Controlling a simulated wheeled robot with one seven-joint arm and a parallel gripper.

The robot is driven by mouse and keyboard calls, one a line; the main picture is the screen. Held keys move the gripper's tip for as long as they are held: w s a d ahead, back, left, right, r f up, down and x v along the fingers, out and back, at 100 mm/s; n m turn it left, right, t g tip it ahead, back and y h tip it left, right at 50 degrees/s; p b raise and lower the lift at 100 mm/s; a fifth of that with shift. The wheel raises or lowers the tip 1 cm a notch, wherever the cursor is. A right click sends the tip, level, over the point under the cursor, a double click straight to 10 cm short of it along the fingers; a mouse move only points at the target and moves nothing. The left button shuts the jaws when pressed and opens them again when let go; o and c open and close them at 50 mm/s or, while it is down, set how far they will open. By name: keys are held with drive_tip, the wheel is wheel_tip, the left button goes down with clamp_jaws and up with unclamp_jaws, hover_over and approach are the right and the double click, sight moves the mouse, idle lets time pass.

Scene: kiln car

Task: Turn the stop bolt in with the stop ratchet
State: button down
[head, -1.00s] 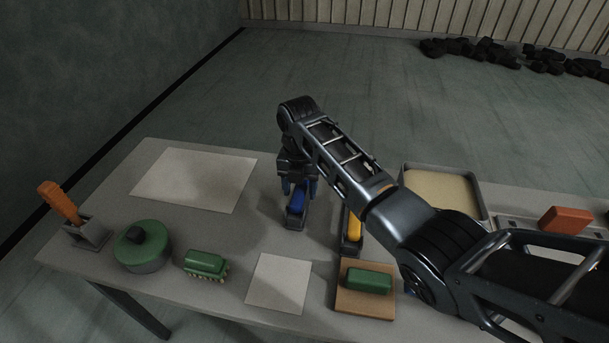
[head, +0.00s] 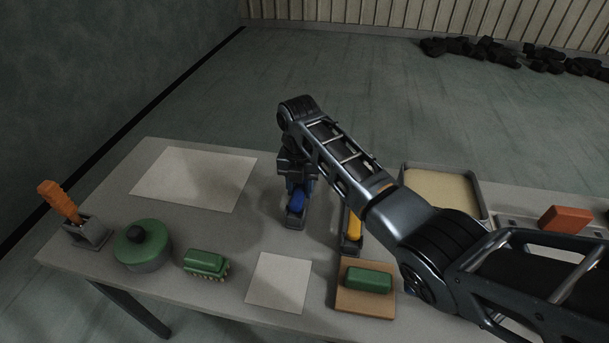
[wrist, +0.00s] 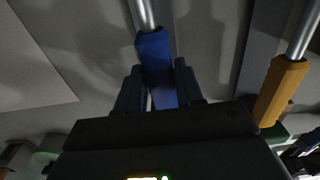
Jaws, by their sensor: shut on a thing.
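My gripper (head: 298,184) is over the middle of the table and shut on a blue-handled tool (head: 296,203). In the wrist view, the blue handle (wrist: 155,60) sits between the two fingers (wrist: 158,85), with a metal shaft running up from it. In the head view, the tool's lower end is at a small dark holder (head: 293,222); whether it is still seated cannot be told. A yellow-handled tool (head: 354,229) stands to the right, partly behind my arm, and also shows in the wrist view (wrist: 279,92). Neither tool is marked as the stop ratchet. I cannot make out the stop bolt.
A green-lidded round pot (head: 143,245), a green brush (head: 206,263) and an orange-handled tool (head: 62,201) are at left. A green block lies on a wooden board (head: 349,302) in front. A sand-coloured tray (head: 486,210) and orange block (head: 565,219) are at right.

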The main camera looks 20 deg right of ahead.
drive_tip(key=shift+r+p, duration=0.65)
drive_tip(key=shift+r+p, duration=2.5)
drive_tip(key=shift+r, duration=0.5)
